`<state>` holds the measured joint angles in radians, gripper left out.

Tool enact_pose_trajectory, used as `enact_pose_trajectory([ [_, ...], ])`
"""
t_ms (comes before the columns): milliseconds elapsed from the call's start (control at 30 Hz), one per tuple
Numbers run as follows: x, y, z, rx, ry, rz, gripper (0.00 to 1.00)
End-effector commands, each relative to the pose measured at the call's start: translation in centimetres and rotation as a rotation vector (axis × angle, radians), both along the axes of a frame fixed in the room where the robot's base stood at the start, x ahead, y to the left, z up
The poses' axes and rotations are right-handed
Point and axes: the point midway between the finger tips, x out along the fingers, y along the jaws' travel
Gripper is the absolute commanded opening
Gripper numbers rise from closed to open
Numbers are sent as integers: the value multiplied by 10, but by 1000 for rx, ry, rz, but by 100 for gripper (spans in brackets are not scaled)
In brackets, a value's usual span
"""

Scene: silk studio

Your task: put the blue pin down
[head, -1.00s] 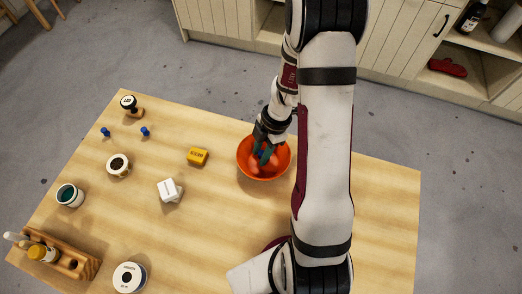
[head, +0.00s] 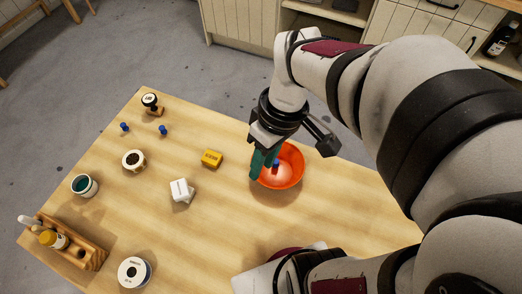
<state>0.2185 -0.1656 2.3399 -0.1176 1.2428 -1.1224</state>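A blue pin (head: 276,164) shows against the inside of the orange bowl (head: 293,180), just right of my teal fingertips. My gripper (head: 263,163) points down at the bowl's left side, its fingertips overlapping the rim in the head view. The fingers hide part of the bowl, and I cannot tell whether they grip the pin or whether it rests in the bowl. Two more blue pins stand on the table at the back left, one on the left (head: 123,127) and one on the right (head: 163,130).
A yellow block (head: 212,158) and a white block (head: 181,191) lie left of the bowl. A stamp (head: 151,102), a round container (head: 133,160), a green-filled jar (head: 84,185), a wooden rack (head: 85,251) and a white roll (head: 134,272) stand farther left. Bare wood lies between them.

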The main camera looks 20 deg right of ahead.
Motion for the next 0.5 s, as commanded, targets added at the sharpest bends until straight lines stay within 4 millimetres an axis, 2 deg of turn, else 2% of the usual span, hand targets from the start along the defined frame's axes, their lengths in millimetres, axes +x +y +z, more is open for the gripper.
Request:
enact_pose_trajectory([
  [33,-21,13,7,-19,31,-181,35],
  [100,-47,25,12,-42,82,-452,35],
  [200,-73,34,13,-61,129,-729,35],
  [300,-85,37,12,-71,152,-871,35],
  [500,-87,37,11,-73,159,-909,35],
])
